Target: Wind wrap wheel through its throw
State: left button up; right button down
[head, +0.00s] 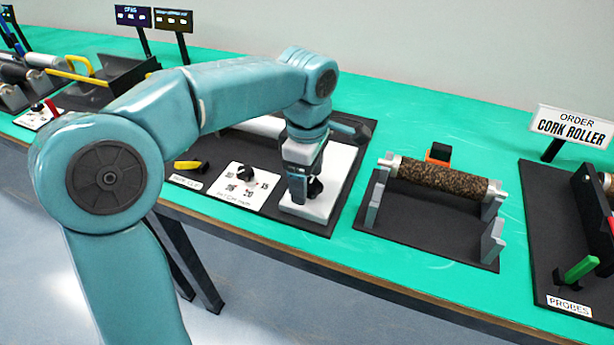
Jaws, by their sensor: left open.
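My left arm comes in from the left and reaches over the table. My left gripper (300,192) points down and is open. It is over a pale block (318,208) on a dark base plate. A black knob (315,187) shows at the gripper's fingers on this block; it may be the wrap wheel, but no label for it is readable. The gripper hides part of the knob, and I cannot tell whether the fingers touch it. My right gripper is out of view.
A white dial card (238,190) with a black pointer knob lies left of the block, and a yellow-handled tool (188,165) beyond it. A cork roller (440,177) rests on grey stands to the right. A green-handled probe (580,268) stands far right. Green tabletop (400,110) is clear behind.

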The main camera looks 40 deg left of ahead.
pick_arm(q)
jog(key=c, duration=1)
jog(key=shift+c, duration=0.2)
